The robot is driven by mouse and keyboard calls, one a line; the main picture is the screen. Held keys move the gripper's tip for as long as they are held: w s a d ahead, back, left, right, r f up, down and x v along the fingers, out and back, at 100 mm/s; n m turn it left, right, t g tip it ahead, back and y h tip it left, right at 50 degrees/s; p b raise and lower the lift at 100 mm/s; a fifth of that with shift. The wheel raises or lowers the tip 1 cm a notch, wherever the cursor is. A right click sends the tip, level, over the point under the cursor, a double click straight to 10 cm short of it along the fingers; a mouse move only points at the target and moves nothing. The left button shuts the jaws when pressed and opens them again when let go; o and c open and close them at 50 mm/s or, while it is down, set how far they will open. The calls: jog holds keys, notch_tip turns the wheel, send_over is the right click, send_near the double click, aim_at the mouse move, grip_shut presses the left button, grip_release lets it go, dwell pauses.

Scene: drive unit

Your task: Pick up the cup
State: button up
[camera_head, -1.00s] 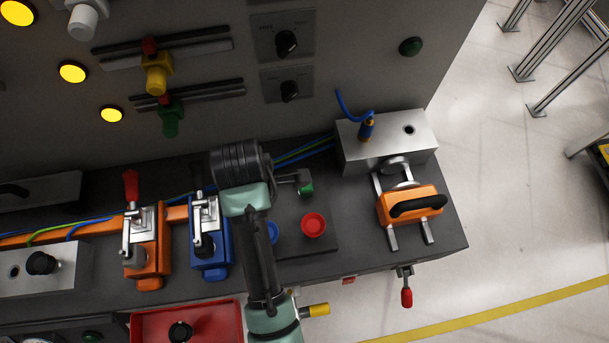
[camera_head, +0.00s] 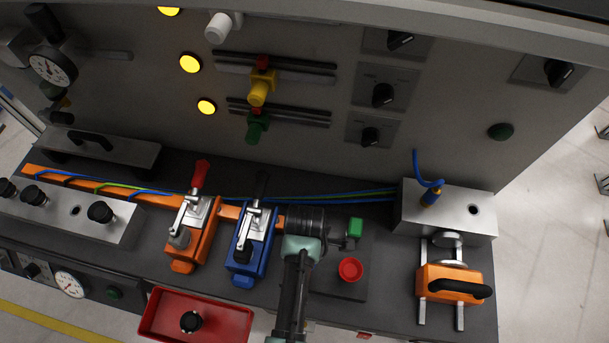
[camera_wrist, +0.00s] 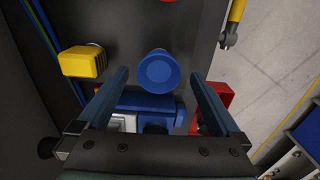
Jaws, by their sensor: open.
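A round blue cup (camera_wrist: 159,70) stands on the dark bench in the wrist view, with its rim towards the camera. My gripper (camera_wrist: 160,73) is open, and its two fingers lie on either side of the cup in the picture. Gaps show between the cup and both fingertips; I cannot tell how far above it they are. In the head view my arm hides the blue cup and the fingertips. A red round cup-like piece (camera_head: 350,269) stands right of my arm there, and a red edge (camera_wrist: 168,1) shows at the wrist view's top.
A blue clamp (camera_head: 252,240) and an orange clamp (camera_head: 196,232) stand left of my arm. A yellow block (camera_wrist: 83,61) is left of the blue cup. A red tray (camera_head: 160,311), a metal block (camera_head: 415,210) and an orange handled slide (camera_head: 438,275) are nearby.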

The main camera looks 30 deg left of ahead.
jog(key=shift+a+f, duration=0.1)
jog(key=shift+f, duration=1.45)
jog(key=c, duration=1.5)
jog(key=shift+r, duration=0.1)
